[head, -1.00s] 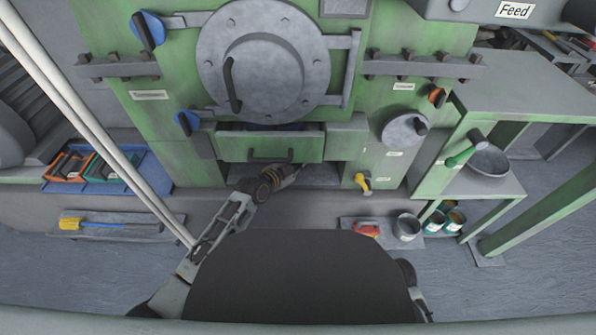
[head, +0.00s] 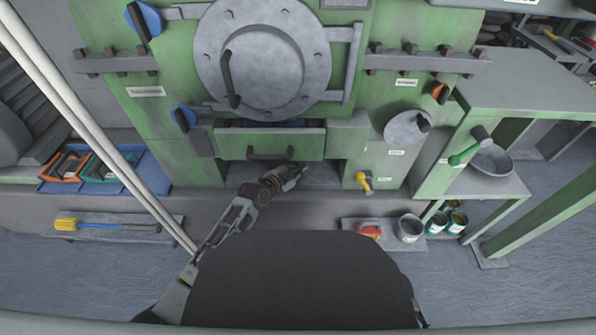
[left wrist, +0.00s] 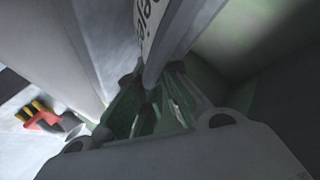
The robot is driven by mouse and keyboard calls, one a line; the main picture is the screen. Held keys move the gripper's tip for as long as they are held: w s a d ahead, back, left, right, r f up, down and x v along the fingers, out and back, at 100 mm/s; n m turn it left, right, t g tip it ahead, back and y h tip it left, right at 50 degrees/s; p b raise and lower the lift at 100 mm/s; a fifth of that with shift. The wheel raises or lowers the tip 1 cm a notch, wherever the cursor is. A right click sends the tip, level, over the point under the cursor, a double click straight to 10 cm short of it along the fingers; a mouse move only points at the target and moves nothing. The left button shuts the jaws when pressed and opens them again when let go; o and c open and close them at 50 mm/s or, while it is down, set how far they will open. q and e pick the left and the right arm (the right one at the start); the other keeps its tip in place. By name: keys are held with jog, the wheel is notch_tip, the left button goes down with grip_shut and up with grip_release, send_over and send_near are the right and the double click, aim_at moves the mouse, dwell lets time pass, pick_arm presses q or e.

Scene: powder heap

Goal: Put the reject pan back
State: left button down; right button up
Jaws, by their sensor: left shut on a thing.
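My left gripper (head: 296,175) reaches into the low recess under the green drawer (head: 268,146) of the machine. In the left wrist view its fingers (left wrist: 158,100) are shut on the grey edge of the reject pan (left wrist: 180,38). A white label with part of the word "Rejects" shows beside the fingers. Most of the pan is out of frame there. In the head view the dark recess (head: 325,176) and my gripper make its outline hard to tell. My right gripper is not in view.
A yellow-handled valve (head: 364,182) juts out right of the recess. On the floor mat at right are a red tool (head: 368,231) and a grey pot (head: 410,228), with green cans (head: 436,222) beside it. A long screwdriver-like tool (head: 105,225) lies at left.

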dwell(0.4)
pick_arm(q)
jog(key=c, duration=1.6)
grip_release()
jog(key=shift+f, duration=0.1)
jog(key=shift+p+v, duration=0.35)
jog(key=shift+v, duration=0.5)
jog(key=p+v, duration=0.3)
jog(key=v, duration=0.7)
jog(key=shift+p, duration=0.3)
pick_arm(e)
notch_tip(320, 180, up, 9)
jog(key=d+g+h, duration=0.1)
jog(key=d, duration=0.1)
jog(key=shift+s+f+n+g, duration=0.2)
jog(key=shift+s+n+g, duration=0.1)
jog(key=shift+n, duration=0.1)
pick_arm(q)
jog(key=shift+s, duration=0.2)
